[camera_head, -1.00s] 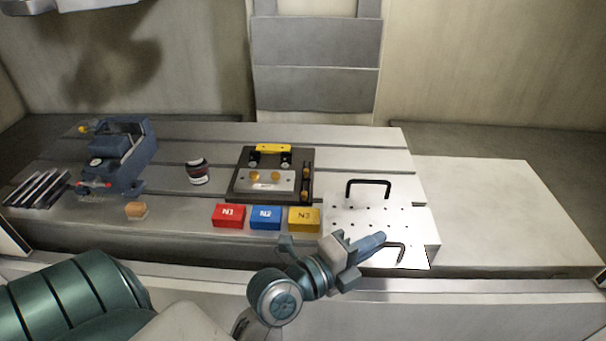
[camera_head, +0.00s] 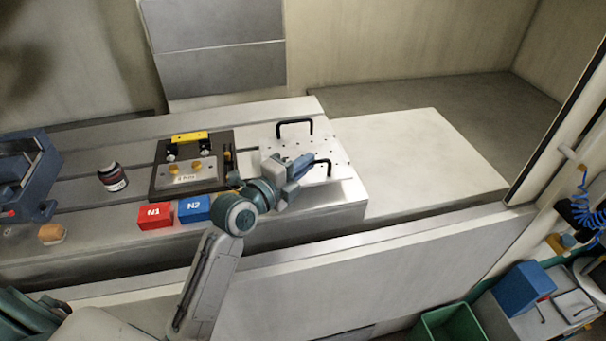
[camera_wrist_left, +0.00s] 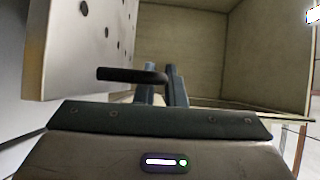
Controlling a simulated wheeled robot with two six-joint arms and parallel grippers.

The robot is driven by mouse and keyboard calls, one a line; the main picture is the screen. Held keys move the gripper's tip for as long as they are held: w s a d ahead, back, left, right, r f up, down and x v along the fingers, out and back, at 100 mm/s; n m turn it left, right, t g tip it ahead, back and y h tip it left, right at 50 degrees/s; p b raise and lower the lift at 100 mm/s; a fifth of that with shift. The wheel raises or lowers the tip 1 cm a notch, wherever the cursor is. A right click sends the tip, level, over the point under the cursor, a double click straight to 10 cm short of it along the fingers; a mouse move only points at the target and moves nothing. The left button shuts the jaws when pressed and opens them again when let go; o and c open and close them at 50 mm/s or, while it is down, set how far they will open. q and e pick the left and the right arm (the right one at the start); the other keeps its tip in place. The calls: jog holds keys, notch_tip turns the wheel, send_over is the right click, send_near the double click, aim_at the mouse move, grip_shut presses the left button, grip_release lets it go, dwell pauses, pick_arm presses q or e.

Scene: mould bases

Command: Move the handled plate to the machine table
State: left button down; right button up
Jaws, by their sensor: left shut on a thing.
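The handled plate (camera_head: 272,140) is a pale, flat plate with rows of small holes and two black handles. It is at the right end of the grey slotted machine table (camera_head: 250,116); I cannot tell whether it rests there or hovers slightly. Its back handle (camera_head: 295,122) is free. My left gripper (camera_head: 302,166) is shut on the front handle (camera_head: 327,163). In the left wrist view, the handle (camera_wrist_left: 130,75) passes between the fingers (camera_wrist_left: 160,84), and the plate (camera_wrist_left: 85,45) stands to the left. My right gripper is out of view.
Left of the plate is a dark fixture (camera_head: 163,172) with a yellow bar. Red N1 (camera_head: 155,215) and blue N2 (camera_head: 195,209) blocks lie in front. A pale surface (camera_head: 420,160) right of the table is clear.

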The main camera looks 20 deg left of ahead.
pick_arm(q)
jog(key=shift+w+a+r, duration=0.1)
jog(key=shift+w+a, duration=0.05)
jog(key=shift+w, duration=0.25)
jog(key=shift+w+a+r, duration=0.1)
jog(key=shift+w+a, duration=0.05)
jog(key=shift+w, duration=0.25)
notch_tip(320, 180, down, 3)
jog(key=shift+f+p, duration=0.1)
jog(key=shift+p, duration=0.55)
jog(key=shift+f, duration=0.25)
jog(key=c, duration=1.9)
grip_release()
jog(key=shift+f, duration=0.2)
jog(key=o, duration=0.3)
jog(key=shift+o, duration=0.5)
jog(key=shift+s, duration=0.1)
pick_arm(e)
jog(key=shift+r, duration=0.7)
